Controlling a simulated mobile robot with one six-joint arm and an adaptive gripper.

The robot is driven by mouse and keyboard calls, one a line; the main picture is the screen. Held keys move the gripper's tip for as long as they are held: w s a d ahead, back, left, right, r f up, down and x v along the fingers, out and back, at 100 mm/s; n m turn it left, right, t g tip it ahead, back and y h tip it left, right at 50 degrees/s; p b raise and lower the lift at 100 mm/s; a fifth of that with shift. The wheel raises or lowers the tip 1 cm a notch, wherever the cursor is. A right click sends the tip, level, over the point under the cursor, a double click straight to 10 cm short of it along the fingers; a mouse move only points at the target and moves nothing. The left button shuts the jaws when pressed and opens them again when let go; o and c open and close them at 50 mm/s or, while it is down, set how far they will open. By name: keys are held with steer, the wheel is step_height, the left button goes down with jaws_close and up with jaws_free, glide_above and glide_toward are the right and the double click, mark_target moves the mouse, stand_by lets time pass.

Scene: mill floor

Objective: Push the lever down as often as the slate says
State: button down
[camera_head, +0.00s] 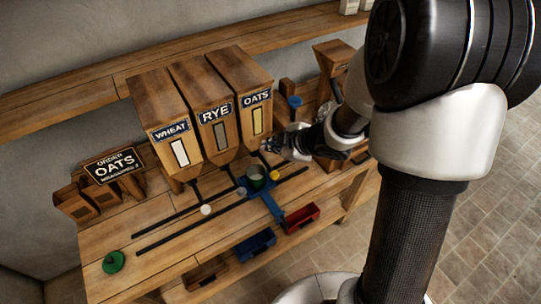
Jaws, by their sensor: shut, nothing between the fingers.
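The slate (115,166) stands at the back left of the bench. It reads "ORDER OATS", with a line below starting "MEASURES"; its number is too small to read surely. Three wooden hoppers are labelled WHEAT (163,110), RYE (207,95) and OATS (247,82). A blue carriage (268,205) holds a green cup (257,177) below the hoppers, near the OATS side. A yellow knob (275,174) is right beside the cup. I cannot tell which part is the lever. My gripper (271,147) is shut and empty, just right of the OATS hopper's lower end, above the bench.
Dark rails (190,233) run along the bench, with a white knob (206,210) between them. A green knob (113,262) is at the left front. A wooden mill (333,60) stands behind my arm.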

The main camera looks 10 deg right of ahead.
steer(key=shift+s, duration=0.15)
steer(key=b, duration=0.8)
glide_above(274, 177)
steer(key=f, duration=0.7)
steer(key=shift+w+a+f, duration=0.1)
steer(key=shift+w+f, duration=0.15)
steer(key=shift+f, duration=0.05)
steer(key=shift+f+b, duration=0.4)
steer(key=shift+f, duration=0.2)
steer(key=shift+f, duration=0.1)
steer(key=shift+f, duration=0.3)
steer(key=shift+f+b, duration=2.45)
steer(key=shift+f, duration=0.15)
stand_by(2.4)
